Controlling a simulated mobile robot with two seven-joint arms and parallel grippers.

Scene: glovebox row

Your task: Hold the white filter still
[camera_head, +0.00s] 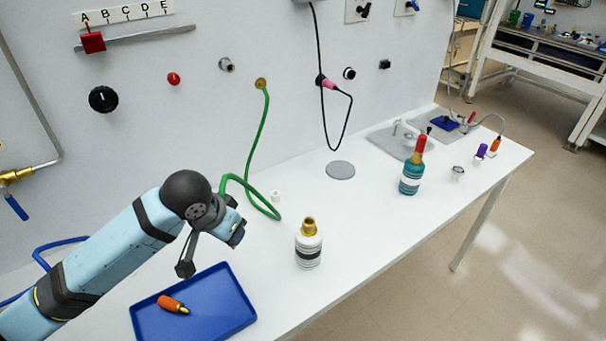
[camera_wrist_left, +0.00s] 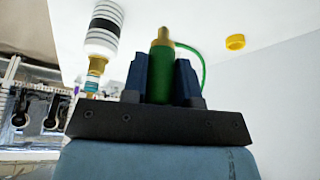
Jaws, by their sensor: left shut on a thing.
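The white filter (camera_head: 308,252), a white cylinder with black bands and a brass neck, stands upright on the white bench. In the left wrist view the filter (camera_wrist_left: 103,30) appears upside down, left of the fingers. My left gripper (camera_head: 237,230) is left of the filter, above the bench and apart from it. It is shut on a green hose end (camera_wrist_left: 161,72) with a brass tip, held between its two dark blue fingers. The green hose (camera_head: 263,135) runs from the gripper in a loop to a brass wall port. My right gripper is not in view.
A blue tray (camera_head: 222,278) with an orange-handled piece (camera_head: 172,304) lies below my left arm. A small white cap (camera_head: 276,196) is near the hose loop. A teal bottle (camera_head: 411,180) and a grey disc (camera_head: 341,170) stand farther back.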

